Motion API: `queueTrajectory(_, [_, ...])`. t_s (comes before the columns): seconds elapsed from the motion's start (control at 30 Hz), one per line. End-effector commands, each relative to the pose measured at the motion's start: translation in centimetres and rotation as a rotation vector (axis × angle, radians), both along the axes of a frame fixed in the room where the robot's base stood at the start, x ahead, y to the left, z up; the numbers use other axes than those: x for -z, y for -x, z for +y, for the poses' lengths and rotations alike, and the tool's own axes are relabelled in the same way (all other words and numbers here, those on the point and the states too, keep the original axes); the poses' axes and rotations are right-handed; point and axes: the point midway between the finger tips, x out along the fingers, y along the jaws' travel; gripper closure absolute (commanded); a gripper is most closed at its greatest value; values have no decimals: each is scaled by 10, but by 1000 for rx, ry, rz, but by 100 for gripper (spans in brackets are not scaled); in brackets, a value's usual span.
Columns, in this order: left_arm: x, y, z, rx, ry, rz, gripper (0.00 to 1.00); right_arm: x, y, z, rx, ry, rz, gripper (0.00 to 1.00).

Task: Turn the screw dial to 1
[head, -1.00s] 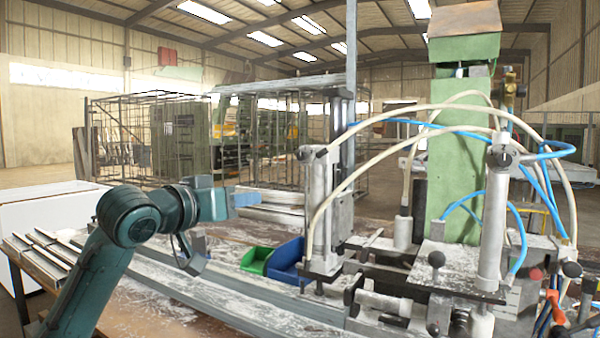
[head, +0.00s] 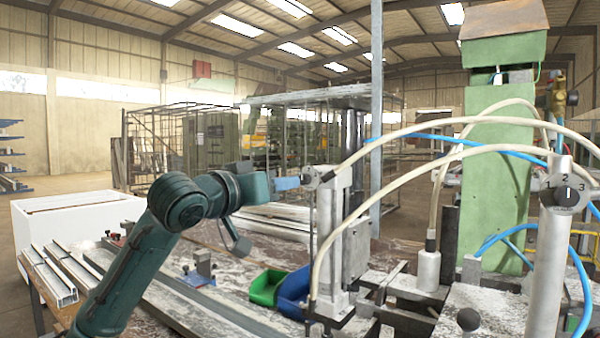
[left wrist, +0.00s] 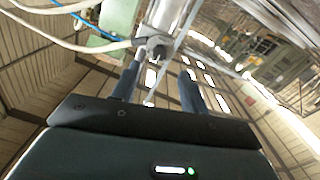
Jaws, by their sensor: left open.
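A round grey dial (head: 565,194) marked 1, 2 and 3 sits atop the right clamp cylinder. Its small dark pointer seems to point up toward 2. A similar dark knob (head: 311,177) sits atop the left clamp cylinder (head: 332,240); no numbers on it are readable. I cannot tell which of the two is the screw dial. My left gripper (head: 289,183) is open and empty, just left of the left cylinder's knob. In the left wrist view, that knob (left wrist: 155,47) lies ahead, between and beyond the fingertips (left wrist: 157,82), apparently not gripped.
Pale hoses (head: 440,132) and blue hoses arch between the cylinders and the green column (head: 492,180). A green bin (head: 267,287) and a blue bin (head: 293,292) stand below the gripper.

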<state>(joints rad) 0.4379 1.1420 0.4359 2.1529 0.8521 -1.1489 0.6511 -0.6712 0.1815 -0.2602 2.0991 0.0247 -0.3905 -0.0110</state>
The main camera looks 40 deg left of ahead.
Motion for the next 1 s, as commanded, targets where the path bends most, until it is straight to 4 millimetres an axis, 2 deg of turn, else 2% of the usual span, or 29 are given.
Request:
queueTrajectory(0.03, [-6, -11, 2, 0, 3, 1, 56, -6, 1, -3, 9, 3, 13, 64])
queueTrajectory(0.2, [-5, -43, 5, 1, 4, -1, 56, -7, 4, -8, 31, 10, 42, 64])
queueTrajectory(0.4, [-3, -66, 8, 1, 3, -2, 56, -4, 6, -16, 47, 23, 66, 64])
queueTrajectory(0.8, [0, -72, 8, 1, 0, -2, 57, -3, 2, -16, 55, 23, 66, 64])
queueTrajectory(1.0, [0, -72, 8, 0, 1, -2, 73, -4, 2, -15, 53, 21, 65, 64])
